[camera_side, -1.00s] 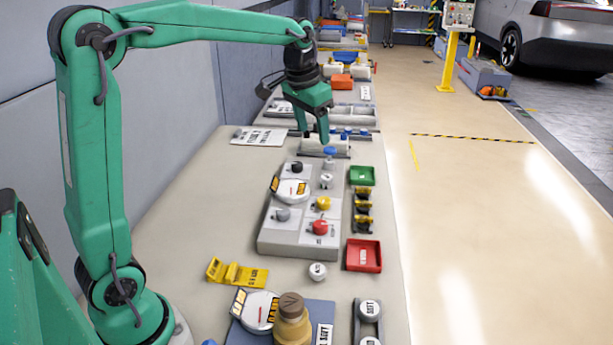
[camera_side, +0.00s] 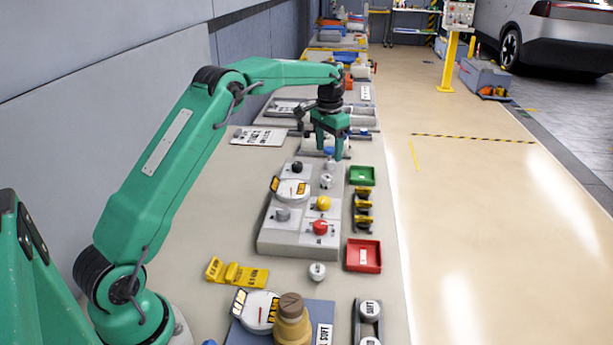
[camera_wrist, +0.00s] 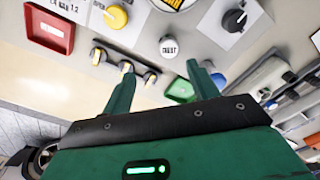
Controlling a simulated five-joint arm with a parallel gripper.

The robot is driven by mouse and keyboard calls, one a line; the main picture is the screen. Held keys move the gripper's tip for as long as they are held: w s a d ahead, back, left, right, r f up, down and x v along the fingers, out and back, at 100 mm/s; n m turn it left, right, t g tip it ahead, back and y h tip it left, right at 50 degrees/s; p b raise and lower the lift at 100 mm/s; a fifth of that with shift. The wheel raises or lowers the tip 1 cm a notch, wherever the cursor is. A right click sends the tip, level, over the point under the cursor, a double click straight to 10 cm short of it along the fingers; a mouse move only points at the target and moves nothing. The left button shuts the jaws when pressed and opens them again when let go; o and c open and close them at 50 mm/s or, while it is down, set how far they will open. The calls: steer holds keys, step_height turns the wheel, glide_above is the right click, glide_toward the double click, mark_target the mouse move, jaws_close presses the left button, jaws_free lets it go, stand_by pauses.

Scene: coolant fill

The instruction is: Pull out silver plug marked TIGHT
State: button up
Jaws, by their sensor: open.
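A small silver plug (camera_side: 326,181) stands on the grey panel (camera_side: 268,243), between a blue knob and a yellow knob. In the wrist view the plug (camera_wrist: 168,47) shows a dark printed label, too small to read for certain. My gripper (camera_side: 331,154) is open and empty, just beyond the plug in the side view and apart from it. In the wrist view my gripper's fingers (camera_wrist: 160,68) are spread, with the plug between and slightly beyond the tips. The blue knob (camera_side: 329,152) is partly hidden by my fingers.
Yellow (camera_side: 323,203), red (camera_side: 319,227) and black (camera_side: 297,167) knobs stand close by on the panel. A green tray (camera_side: 362,176), black-and-yellow clips (camera_side: 362,210) and a red tray (camera_side: 363,256) lie to its right. Another silver plug (camera_side: 317,271) lies loose in front.

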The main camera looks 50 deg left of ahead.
mark_target(327, 177)
steer(key=shift+w+a+f, duration=0.2)
steer(key=shift+a+f, duration=0.1)
steer(key=shift+f, duration=0.25)
steer(key=shift+w+a+f, duration=0.2)
steer(key=shift+a+f, duration=0.05)
steer(key=shift+f, duration=0.25)
steer(key=shift+w+a+f, duration=0.2)
steer(key=shift+a+f, duration=0.1)
steer(key=shift+f, duration=0.25)
steer(key=shift+f, duration=3.9)
steer(key=c, duration=1.1)
steer(key=shift+o, duration=1.1)
steer(key=shift+c, duration=0.3)
steer(key=shift+r, duration=0.55)
